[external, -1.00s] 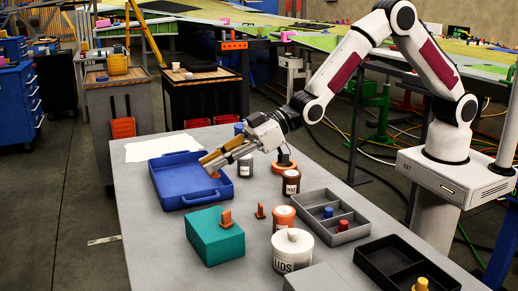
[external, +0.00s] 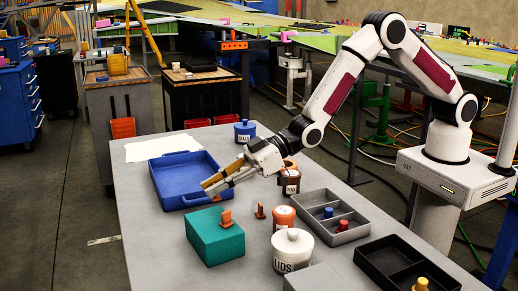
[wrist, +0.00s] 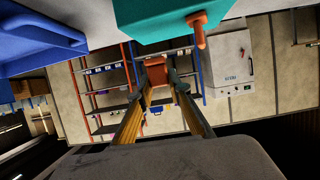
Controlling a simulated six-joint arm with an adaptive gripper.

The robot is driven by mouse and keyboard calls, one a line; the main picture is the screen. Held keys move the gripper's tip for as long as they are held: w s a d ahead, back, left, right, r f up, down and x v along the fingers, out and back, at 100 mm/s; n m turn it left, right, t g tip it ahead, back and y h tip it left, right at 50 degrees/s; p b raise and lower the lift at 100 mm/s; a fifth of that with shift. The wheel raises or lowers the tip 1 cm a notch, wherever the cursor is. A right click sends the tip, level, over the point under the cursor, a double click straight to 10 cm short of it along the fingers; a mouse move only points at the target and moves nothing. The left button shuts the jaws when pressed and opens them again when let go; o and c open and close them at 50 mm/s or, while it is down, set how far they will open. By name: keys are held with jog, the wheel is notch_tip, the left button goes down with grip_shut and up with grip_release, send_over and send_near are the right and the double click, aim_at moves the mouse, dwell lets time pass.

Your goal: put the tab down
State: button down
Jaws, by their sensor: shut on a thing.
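My gripper (external: 213,186) is low over the table at the right rim of the blue tray (external: 163,178), tilted downward. In the wrist view the gripper (wrist: 156,80) is shut on an orange tab (wrist: 155,70) at its fingertips. In the external view the held tab is mostly hidden by the fingers, and I cannot tell whether it touches anything. A small orange piece (external: 260,210) stands on the table right of that box.
An orange-topped jar (external: 283,217), a white lidded jar (external: 292,250), a dark jar (external: 290,181) and a blue jar (external: 245,131) stand nearby. A grey divided tray (external: 318,210) and a black tray (external: 380,255) are at right. The table's front left is clear.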

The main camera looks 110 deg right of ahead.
aim_at(216, 198)
jog(key=shift+f, duration=1.85)
jog(key=shift+f, duration=0.1)
jog(key=c, duration=1.9)
grip_release()
jog(key=shift+v, duration=6.05)
